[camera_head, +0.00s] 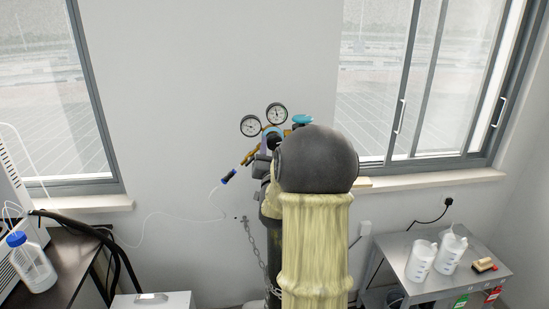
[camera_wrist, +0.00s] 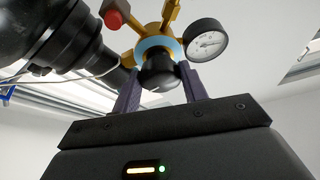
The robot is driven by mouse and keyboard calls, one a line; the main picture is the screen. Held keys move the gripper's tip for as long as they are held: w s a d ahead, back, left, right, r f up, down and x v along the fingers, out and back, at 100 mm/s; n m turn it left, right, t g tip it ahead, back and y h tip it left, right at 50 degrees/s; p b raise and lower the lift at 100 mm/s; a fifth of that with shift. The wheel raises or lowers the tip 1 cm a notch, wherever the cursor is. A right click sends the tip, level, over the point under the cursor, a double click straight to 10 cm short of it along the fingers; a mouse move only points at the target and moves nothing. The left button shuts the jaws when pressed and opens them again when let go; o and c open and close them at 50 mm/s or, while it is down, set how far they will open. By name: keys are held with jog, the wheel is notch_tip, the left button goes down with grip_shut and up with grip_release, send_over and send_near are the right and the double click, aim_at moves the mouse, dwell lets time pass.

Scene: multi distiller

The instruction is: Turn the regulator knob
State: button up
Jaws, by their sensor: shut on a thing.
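The regulator knob (camera_wrist: 160,74) is black and rounded, set below a light-blue ring on the brass regulator body (camera_wrist: 152,32). In the wrist view my gripper (camera_wrist: 159,80) has its two dark fingers on either side of the knob, closed on it. A round white-faced gauge (camera_wrist: 207,41) sits to the right of the knob, and a red part (camera_wrist: 114,19) to the left. In the head view two gauges (camera_head: 250,126) (camera_head: 276,113) and a blue handwheel (camera_head: 302,119) show above and left of my arm, which hides most of the gripper and part of the regulator.
A dark gas cylinder stands mostly behind my arm, with a chain (camera_head: 255,245) beside it. A side table (camera_head: 437,285) with white jugs is at right. A dark bench (camera_head: 68,262) with a blue-capped bottle (camera_head: 32,262) is at left. A thin tube crosses the wall.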

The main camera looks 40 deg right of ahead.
jog(key=m+g+b, duration=0.1)
jog(key=m+b, duration=0.1)
jog(key=m+g+h+b, duration=0.1)
jog(key=m+b, duration=0.1)
jog(key=shift+a+m, duration=0.15)
jog(key=shift+m, duration=0.25)
jog(key=shift+r, duration=0.1)
jog(key=o, duration=1)
